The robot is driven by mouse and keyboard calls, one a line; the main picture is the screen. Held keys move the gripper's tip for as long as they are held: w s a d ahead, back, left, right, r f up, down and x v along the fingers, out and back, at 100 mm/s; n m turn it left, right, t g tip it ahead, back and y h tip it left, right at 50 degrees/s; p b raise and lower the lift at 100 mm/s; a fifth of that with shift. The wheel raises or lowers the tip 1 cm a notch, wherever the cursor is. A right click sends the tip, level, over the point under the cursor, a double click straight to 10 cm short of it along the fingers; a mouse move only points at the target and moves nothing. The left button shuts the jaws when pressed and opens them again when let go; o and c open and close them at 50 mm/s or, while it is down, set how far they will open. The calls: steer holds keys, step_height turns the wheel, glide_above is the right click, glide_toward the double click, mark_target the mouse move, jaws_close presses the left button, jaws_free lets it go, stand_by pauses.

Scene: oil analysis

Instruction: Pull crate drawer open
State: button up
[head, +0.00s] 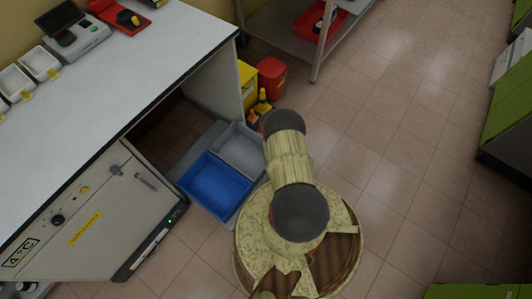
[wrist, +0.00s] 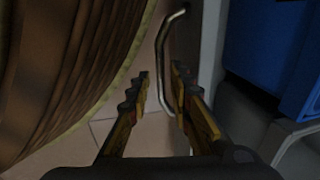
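The crate drawer (head: 173,171) is a low grey tray under the white bench, bearing a blue crate (head: 215,184) and a grey crate (head: 240,150). The drawer appears partly out from beneath the bench. In the wrist view, the blue crate (wrist: 275,50) is at the upper right, beside the drawer's grey edge (wrist: 211,50). A curved metal handle (wrist: 163,55) runs down between my gripper's fingertips (wrist: 160,88). The fingers are apart, with a gap left of the handle. The right finger looks close to it; contact cannot be told. My arm hides the gripper in the head view.
A grey oven-like cabinet (head: 95,225) stands left of the drawer. A red bin (head: 271,78), a yellow bin (head: 247,82) and a shelf (head: 290,30) stand behind. Tiled floor (head: 390,130) is clear to the right. My round base is close to the drawer.

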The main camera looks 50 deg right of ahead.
steer(key=shift+o, duration=0.4)
steer(key=shift+d+r, duration=0.1)
steer(key=shift+r, duration=0.1)
steer(key=shift+r, duration=0.3)
step_height(320, 180, up, 11)
steer(key=s, duration=0.2)
steer(key=shift+s, duration=0.15)
